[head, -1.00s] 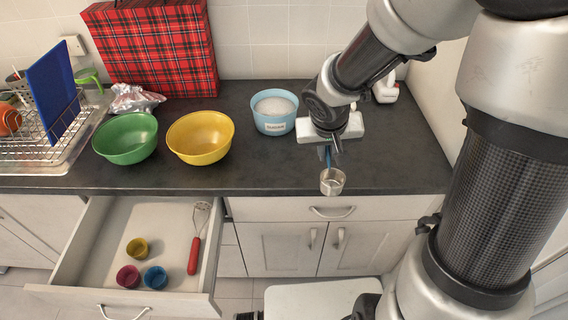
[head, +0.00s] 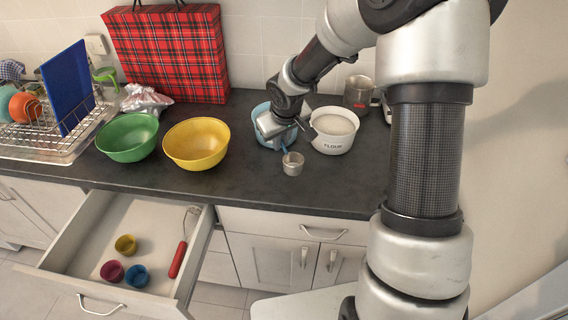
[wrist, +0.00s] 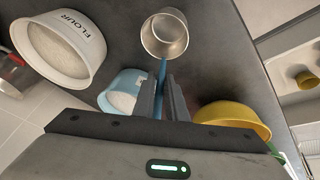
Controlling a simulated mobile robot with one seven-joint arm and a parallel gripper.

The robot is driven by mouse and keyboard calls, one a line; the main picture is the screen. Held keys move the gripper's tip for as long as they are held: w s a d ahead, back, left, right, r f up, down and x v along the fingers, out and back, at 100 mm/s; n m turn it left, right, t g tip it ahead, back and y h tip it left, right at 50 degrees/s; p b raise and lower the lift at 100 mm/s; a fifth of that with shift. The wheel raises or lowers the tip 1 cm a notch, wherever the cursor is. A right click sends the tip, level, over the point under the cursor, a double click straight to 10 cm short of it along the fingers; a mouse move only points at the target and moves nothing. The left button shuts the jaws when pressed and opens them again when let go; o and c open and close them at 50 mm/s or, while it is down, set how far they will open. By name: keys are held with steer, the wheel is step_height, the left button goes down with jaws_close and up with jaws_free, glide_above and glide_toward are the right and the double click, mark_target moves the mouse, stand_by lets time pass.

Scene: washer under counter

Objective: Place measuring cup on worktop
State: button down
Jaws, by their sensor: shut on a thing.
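The measuring cup is a small metal cup (head: 293,163) with a blue handle. It shows in the wrist view (wrist: 165,34) just beyond the fingertips. My gripper (head: 290,128) is shut on the blue handle, seen between the fingers in the wrist view (wrist: 163,88). In the head view the cup appears over the dark worktop (head: 245,185), near its front edge; whether it touches the surface I cannot tell. The gripper partly hides the light blue tub (head: 262,134) behind it.
A white flour tub (head: 334,140) stands right of the gripper, a metal mug (head: 358,92) behind it. Yellow (head: 197,145) and green (head: 128,138) bowls stand to the left. An open drawer (head: 125,240) juts out below. The worktop front right of the yellow bowl is clear.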

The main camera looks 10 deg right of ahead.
steer(key=shift+f+b, duration=0.45)
steer(key=shift+f, duration=2.25)
steer(key=shift+f, duration=0.25)
steer(key=c, duration=1.8)
jaws_free()
steer(key=shift+r, duration=0.1)
steer(key=shift+o, duration=0.2)
steer(key=shift+r, duration=0.1)
steer(key=shift+r, duration=0.25)
steer(key=p+v, duration=0.2)
steer(key=v, duration=0.9)
steer(key=shift+s+r, duration=0.25)
steer(key=shift+r, duration=0.05)
